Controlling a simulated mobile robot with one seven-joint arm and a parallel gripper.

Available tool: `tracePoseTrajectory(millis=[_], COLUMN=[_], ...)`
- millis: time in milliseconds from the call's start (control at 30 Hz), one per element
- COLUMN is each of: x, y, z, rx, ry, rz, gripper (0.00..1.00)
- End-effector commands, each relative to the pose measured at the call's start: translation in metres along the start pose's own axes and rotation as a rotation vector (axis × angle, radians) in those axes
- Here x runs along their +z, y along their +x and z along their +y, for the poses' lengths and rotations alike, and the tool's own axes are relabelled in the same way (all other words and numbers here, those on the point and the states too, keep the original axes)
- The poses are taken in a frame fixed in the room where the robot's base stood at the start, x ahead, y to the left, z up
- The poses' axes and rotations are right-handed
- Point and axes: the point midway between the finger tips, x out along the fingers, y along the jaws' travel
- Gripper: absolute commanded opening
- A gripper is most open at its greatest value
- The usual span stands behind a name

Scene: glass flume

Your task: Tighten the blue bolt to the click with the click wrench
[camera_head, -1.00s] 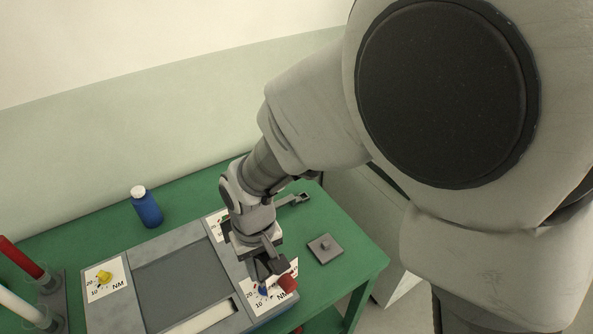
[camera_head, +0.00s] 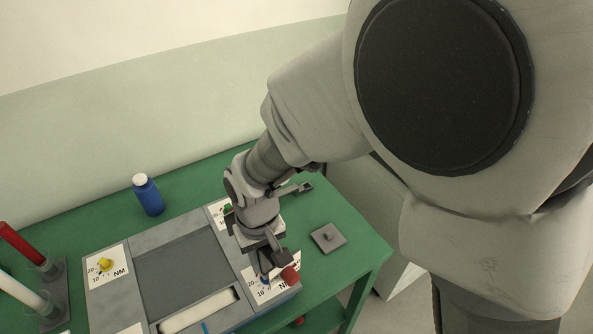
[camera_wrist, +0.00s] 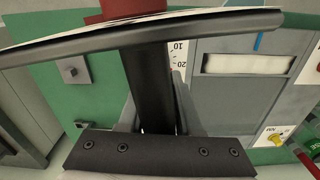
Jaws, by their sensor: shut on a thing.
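My gripper (camera_head: 267,262) is shut on the click wrench, a dark tool with a red end (camera_head: 290,274), over the near right corner of the grey fixture. In the wrist view the wrench's dark shaft (camera_wrist: 150,85) stands between my fingers, with red (camera_wrist: 128,9) at its top. A white dial card (camera_head: 262,291) with numbers and NM lies under the wrench. The blue bolt on this card is mostly hidden by the wrench and gripper. I cannot tell whether the wrench sits on the bolt.
A yellow bolt (camera_head: 105,265) stands on another card at the fixture's left, a green one (camera_head: 228,209) at its back. A blue bottle (camera_head: 148,197) is behind. A small grey plate (camera_head: 327,237) lies right. Red and white cylinders (camera_head: 25,248) stand far left.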

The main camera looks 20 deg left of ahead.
Motion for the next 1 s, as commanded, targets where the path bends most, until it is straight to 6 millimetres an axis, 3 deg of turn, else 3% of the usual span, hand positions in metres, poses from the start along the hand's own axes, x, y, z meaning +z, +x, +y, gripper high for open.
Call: tracePoseTrajectory(millis=[1000], x=[0.000], y=[0.019], z=[0.000], rx=[0.000], ry=[0.000], rz=[0.001], gripper=[0.00])
